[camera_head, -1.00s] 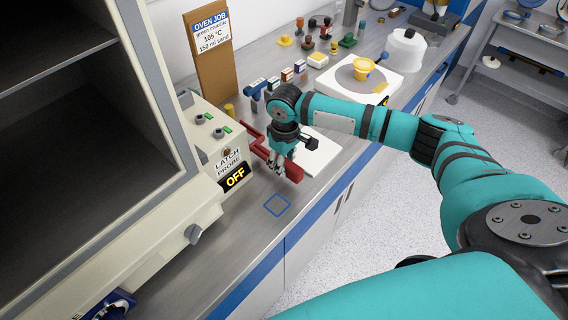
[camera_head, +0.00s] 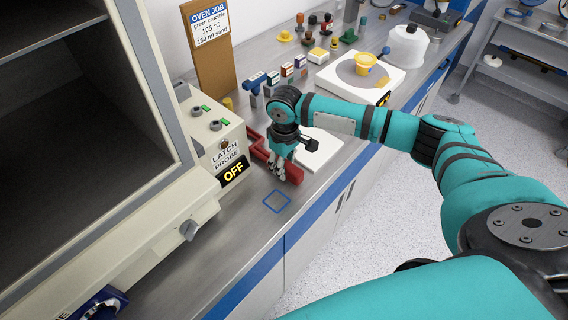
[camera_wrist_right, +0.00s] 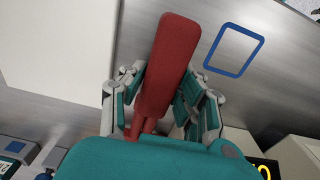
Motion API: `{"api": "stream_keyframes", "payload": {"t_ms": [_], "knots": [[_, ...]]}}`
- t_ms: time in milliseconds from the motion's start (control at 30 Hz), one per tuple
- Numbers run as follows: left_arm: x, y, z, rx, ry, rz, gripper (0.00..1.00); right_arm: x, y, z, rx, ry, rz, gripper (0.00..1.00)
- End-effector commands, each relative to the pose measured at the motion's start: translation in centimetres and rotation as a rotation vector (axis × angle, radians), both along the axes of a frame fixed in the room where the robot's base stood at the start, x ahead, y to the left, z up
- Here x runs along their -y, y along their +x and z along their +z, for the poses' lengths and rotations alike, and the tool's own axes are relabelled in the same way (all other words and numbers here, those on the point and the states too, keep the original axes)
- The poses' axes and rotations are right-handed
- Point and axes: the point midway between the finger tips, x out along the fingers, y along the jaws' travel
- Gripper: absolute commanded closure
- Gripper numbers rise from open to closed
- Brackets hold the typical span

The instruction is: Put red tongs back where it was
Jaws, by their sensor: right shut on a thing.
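The red tongs (camera_head: 293,173) are at the bench beside the control box, partly hidden by my right gripper (camera_head: 277,168). In the right wrist view the red tongs (camera_wrist_right: 168,65) run between the two fingers of my right gripper (camera_wrist_right: 160,98), which is shut on them. I cannot tell whether the tongs touch the bench. A blue square outline (camera_head: 277,201) is marked on the bench in front of the tongs. It also shows in the right wrist view (camera_wrist_right: 234,50), apart from the tongs. My left gripper is not in view.
The control box (camera_head: 215,140) reading OFF and the open oven chamber (camera_head: 75,110) stand to the left. A white plate (camera_head: 318,150) lies right behind the gripper. A scale with a yellow crucible (camera_head: 365,66) and several small items stand farther back.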

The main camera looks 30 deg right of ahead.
Motion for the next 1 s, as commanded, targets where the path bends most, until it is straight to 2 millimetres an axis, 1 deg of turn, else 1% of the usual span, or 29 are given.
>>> {"api": "stream_keyframes", "payload": {"t_ms": [400,433,633,867,1000], "knots": [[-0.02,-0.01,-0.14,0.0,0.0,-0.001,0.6,-0.02,0.04,-0.86,0.001,0.001,-0.001,1.0],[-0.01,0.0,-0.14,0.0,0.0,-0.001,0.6,-0.02,0.06,-0.86,0.002,0.001,-0.001,0.68],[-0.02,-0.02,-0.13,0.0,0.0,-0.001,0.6,-0.02,0.03,-0.83,0.001,0.0,0.0,0.42],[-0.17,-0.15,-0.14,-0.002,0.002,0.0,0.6,-0.01,0.01,-0.86,0.0,0.0,0.0,0.42],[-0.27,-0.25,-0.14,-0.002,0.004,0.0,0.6,-0.02,0.03,-0.14,0.001,0.0,0.001,0.42]]}}
